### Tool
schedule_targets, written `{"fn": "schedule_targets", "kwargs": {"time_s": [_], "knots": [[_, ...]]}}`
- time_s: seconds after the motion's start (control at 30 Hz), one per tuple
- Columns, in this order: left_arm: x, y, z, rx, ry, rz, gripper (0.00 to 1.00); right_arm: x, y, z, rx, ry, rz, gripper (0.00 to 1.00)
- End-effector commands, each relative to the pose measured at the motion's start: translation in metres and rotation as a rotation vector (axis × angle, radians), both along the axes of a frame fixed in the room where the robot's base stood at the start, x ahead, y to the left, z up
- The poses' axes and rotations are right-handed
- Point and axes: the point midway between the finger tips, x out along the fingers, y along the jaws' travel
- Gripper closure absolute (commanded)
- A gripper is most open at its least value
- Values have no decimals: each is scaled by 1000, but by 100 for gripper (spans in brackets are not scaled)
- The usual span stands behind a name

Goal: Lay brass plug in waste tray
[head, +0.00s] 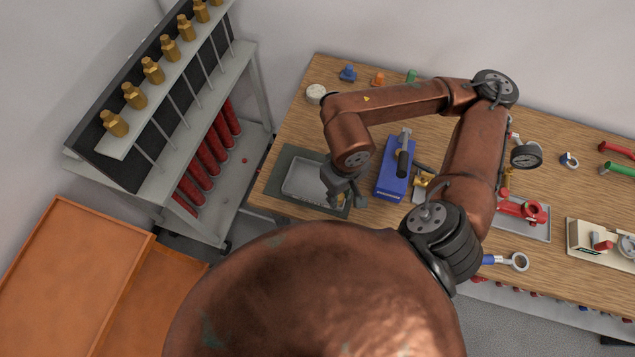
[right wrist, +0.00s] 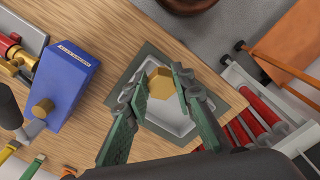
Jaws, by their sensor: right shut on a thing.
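The brass plug (right wrist: 160,79) is a hexagonal, gold-coloured piece between my right gripper's fingertips in the right wrist view. My right gripper (right wrist: 161,88) is shut on it, with one green-padded finger on each side. The waste tray (head: 305,178) is a shallow grey tray on a dark mat at the table's left end. It also shows behind the plug in the right wrist view (right wrist: 182,127). The gripper (head: 343,198) is over the tray's right part in the head view, where the plug is mostly hidden. I cannot tell the plug's height above the tray floor. My left gripper is not in view.
A blue box (head: 393,178) with a black handle stands just right of the tray. A red valve (head: 525,210) sits in another tray farther right. A rack with brass fittings (head: 153,70) and red cylinders stands left of the table.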

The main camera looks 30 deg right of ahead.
Motion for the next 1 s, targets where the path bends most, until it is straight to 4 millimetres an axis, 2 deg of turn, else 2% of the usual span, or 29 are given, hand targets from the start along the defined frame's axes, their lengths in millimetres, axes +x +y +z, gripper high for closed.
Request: {"fn": "schedule_targets", "kwargs": {"time_s": [0.03, 0.27, 0.4, 0.5, 0.8, 1.0], "knots": [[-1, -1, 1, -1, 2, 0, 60, 14, -1, -6, 1, 4, -9, 100], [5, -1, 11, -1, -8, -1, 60, 65, -4, -26, 2, 3, -7, 100], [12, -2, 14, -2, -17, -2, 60, 86, -6, -53, 2, 5, -6, 100], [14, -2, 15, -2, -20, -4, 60, 97, -7, -67, 1, 4, -4, 100], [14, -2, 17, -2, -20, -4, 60, 116, -8, -90, 1, 3, -4, 100], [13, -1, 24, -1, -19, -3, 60, 114, -8, -115, 1, 2, -3, 100]]}}
